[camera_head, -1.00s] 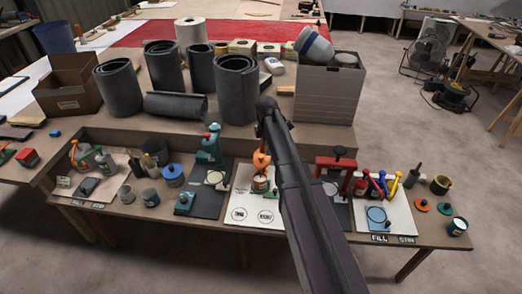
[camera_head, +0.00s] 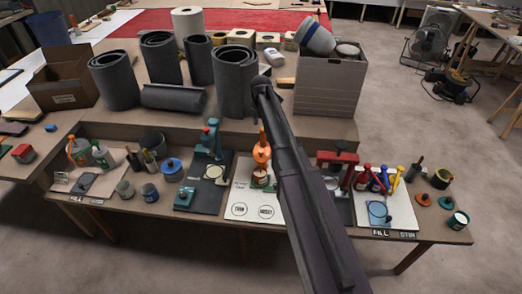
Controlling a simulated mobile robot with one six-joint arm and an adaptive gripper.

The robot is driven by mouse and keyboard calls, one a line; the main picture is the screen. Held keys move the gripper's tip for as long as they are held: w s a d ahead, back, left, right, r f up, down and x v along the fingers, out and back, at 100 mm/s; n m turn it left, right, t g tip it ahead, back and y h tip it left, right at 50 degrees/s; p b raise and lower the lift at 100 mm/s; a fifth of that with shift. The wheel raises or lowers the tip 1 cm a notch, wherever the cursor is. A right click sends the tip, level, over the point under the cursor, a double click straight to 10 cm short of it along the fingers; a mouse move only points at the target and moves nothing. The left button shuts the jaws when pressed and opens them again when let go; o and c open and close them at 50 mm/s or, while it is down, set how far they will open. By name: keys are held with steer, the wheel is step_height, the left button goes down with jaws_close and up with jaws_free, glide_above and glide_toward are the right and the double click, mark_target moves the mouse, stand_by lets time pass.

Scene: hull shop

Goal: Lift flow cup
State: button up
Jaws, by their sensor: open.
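An orange item (camera_head: 262,150), likely the flow cup, stands upright at the back of a white card (camera_head: 240,208) on the front bench. A small can-like vessel (camera_head: 260,179) is right below it; I cannot tell whether the two touch. My dark arm crosses the view from the lower right up to the dark rolls and covers the card's right part.
Left of the card are a dark mat with a teal stand (camera_head: 211,138), a blue-lidded can (camera_head: 172,170) and grey cups. To the right are a red press (camera_head: 338,162), coloured-handled tools and small tins. Dark rolls (camera_head: 235,82) and a grey bin (camera_head: 328,86) stand behind.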

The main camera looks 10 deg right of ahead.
mark_target(261, 150)
steer(key=shift+f+b, duration=6.7)
steer(key=shift+f, duration=0.1)
jaws_close()
